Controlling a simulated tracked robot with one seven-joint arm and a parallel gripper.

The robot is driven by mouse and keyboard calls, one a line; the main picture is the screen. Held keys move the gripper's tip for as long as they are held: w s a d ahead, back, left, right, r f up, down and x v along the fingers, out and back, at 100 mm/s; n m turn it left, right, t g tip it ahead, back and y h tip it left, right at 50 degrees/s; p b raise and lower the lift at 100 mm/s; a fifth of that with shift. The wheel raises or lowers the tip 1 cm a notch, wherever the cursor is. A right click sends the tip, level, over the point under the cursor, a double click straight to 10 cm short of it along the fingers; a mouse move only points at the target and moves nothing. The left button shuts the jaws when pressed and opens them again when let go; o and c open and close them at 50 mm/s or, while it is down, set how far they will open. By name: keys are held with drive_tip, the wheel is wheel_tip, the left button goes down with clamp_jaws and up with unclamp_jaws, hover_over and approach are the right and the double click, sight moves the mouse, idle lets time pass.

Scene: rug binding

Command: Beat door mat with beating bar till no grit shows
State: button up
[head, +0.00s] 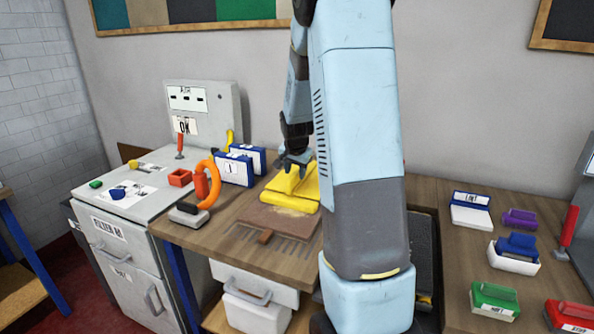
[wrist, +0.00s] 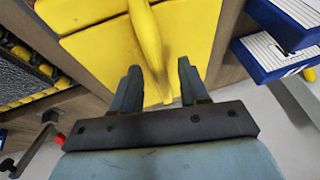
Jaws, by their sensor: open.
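The yellow tool (head: 292,196), which looks like the beating bar, is a broad plate with a raised grip ridge, lying on the bench. The wrist view shows its yellow plate and ridge (wrist: 146,40) close up. My gripper (head: 293,166) is open at the ridge's far end, and its fingers (wrist: 158,75) stand on either side of the ridge without closing on it. A flat brown mat (head: 262,217), likely the door mat, lies in front of and partly under the yellow tool. Pale grit shows on it near the tool's front edge.
Left stand an orange-ringed tool (head: 208,185) and blue-framed cards (head: 234,168). My arm hides the bench's right part. Coloured stamp-like boxes (head: 494,299) sit on the right bench.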

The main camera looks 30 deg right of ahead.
drive_tip(key=shift+c, duration=0.4)
clamp_jaws()
